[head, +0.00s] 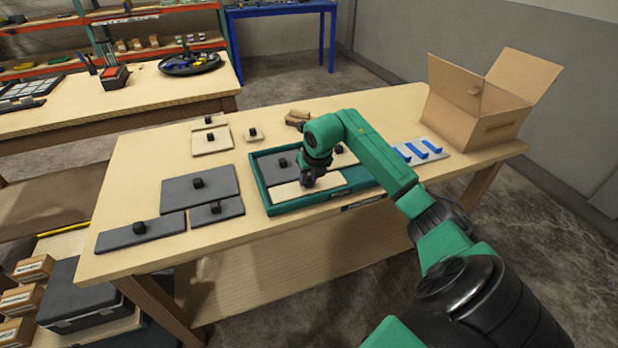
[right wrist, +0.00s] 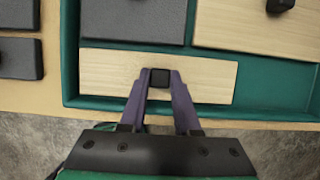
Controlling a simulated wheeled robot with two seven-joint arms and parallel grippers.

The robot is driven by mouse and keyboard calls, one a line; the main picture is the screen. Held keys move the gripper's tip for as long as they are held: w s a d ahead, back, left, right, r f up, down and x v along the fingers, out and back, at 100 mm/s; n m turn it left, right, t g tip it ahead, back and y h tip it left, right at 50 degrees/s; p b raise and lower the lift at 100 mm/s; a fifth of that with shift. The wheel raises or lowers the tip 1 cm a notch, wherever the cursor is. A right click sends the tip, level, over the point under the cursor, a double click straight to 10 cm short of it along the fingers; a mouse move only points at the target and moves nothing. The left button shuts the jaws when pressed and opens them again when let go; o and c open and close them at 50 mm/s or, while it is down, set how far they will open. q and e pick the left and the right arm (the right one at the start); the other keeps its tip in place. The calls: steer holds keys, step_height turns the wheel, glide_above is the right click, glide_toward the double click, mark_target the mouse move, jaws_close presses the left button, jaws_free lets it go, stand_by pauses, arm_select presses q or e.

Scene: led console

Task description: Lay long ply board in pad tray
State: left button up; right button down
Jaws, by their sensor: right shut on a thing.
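The long ply board (head: 290,193) is pale wood with a black knob. It lies inside the green pad tray (head: 262,184), along its front wall at the left end. The board also shows in the right wrist view (right wrist: 108,72), level, with the tray wall (right wrist: 70,60) just left of it. My right gripper (head: 308,181) is over the board. Its purple fingers (right wrist: 160,78) are shut on the knob. The gripper and arm hide part of the tray in the head view. My left gripper is not in view.
The tray also holds a grey pad (right wrist: 135,18) and another ply board (right wrist: 250,25) behind. Grey pads (head: 200,185) lie left of the tray, small ply pieces (head: 210,140) behind.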

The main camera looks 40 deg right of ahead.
steer(key=shift+w+f, duration=0.1)
steer(key=shift+f, duration=0.1)
steer(key=c, duration=0.8)
jaws_free()
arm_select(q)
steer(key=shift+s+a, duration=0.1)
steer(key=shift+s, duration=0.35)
arm_select(e)
steer(key=shift+o, duration=0.8)
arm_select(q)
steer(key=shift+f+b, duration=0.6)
arm_select(e)
steer(key=v, duration=1.2)
steer(key=shift+a, duration=0.1)
